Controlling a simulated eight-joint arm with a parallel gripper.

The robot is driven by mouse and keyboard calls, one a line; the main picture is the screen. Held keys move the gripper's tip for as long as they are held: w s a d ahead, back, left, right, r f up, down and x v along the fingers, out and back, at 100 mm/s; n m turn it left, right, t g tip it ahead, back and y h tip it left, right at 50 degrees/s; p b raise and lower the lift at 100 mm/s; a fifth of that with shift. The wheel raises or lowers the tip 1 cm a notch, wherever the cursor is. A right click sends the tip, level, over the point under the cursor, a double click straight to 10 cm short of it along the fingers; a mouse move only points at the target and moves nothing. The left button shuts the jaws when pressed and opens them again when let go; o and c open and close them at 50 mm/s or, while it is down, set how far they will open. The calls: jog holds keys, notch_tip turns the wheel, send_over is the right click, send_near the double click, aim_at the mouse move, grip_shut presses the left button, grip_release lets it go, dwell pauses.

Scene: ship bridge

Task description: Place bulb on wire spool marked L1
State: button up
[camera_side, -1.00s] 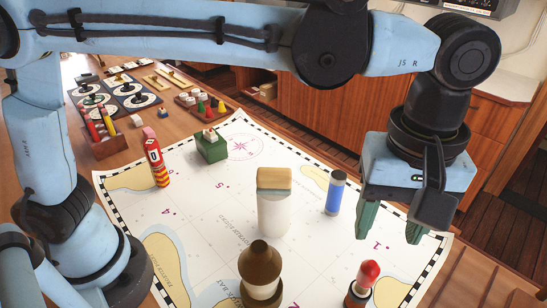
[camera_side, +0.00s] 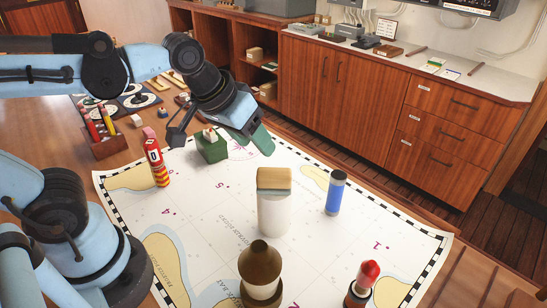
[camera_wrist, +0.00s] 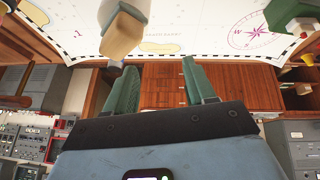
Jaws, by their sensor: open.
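My gripper (camera_side: 257,138) is open and empty, tilted over the far edge of the chart, beside the green block. In the wrist view its green fingers (camera_wrist: 160,84) stand apart with nothing between them. A red bulb-like piece (camera_side: 369,272) stands upright in a dark base at the near right of the chart, well away from my gripper. A brown and cream spool-like piece (camera_side: 260,272) stands at the near middle. I cannot read an L1 mark on anything, so I cannot tell for certain which piece is the marked wire spool.
The chart (camera_side: 205,200) also carries a white cylinder with a wooden top (camera_side: 273,210), a blue cylinder (camera_side: 335,195), a red-yellow striped cylinder (camera_side: 157,163) and a green block (camera_side: 211,147). A pen box (camera_side: 104,145) stands at the left. The chart's right part has free room.

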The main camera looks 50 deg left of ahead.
jog(key=shift+m+t+y, duration=0.4)
jog(key=shift+m+t, duration=0.3)
jog(key=a+f, duration=0.1)
jog(key=s+a+f, duration=0.1)
jog(key=a, duration=0.1)
jog(key=s+a, duration=0.1)
jog(key=shift+a+f, duration=0.35)
jog(key=shift+f, duration=0.05)
